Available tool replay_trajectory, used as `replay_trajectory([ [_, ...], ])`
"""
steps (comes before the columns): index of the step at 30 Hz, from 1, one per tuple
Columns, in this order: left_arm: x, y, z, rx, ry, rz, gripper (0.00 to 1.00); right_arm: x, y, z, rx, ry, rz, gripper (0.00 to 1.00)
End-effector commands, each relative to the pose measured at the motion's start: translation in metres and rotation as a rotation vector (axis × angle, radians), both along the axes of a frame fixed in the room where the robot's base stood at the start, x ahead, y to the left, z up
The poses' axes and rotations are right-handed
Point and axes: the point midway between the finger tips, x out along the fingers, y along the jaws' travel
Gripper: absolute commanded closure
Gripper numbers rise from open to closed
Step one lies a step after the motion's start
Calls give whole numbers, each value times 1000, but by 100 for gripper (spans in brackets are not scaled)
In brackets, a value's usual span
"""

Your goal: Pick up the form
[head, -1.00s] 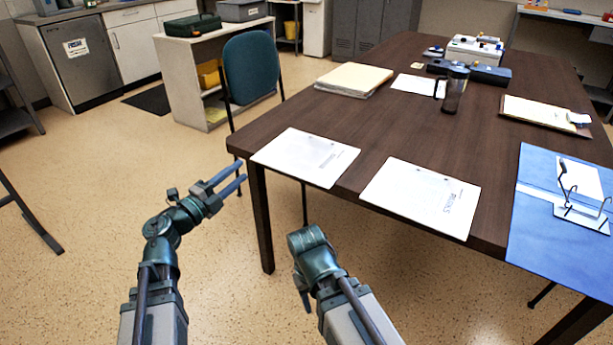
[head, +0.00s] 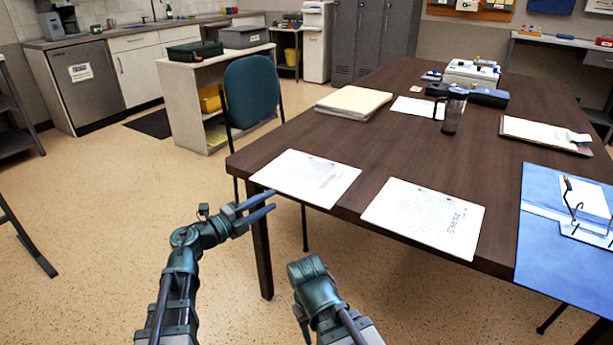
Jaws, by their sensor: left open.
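Two white printed forms lie flat on the dark table (head: 500,165). The left form (head: 305,178) lies by the table's front left corner, and the right form (head: 425,215) lies along the front edge. I cannot tell which one the task means. My left gripper (head: 273,200) is open and empty, its two blue fingers pointing right, near the table's left front corner and just short of the left form in the picture. Part of my right arm shows at the bottom middle, but its gripper is not visible.
A stack of folders (head: 353,102), a dark mug (head: 453,112), a clipboard (head: 545,134) and a blue mat (head: 540,262) with a wire holder (head: 582,212) are on the table. A blue chair (head: 252,92) stands at its left side.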

Motion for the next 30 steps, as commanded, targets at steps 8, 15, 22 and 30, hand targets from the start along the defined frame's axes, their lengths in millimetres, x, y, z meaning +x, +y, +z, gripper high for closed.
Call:
replay_trajectory([
  [8,3,-5,0,0,0,0,59,0,0,0,0,0,0,50],
  [15,20,-27,0,0,0,-3,59,0,0,0,0,0,0,50],
  [22,35,-44,0,0,0,0,59,0,0,0,0,0,0,50],
  [30,34,-44,0,0,0,1,77,0,0,0,0,0,0,50],
])
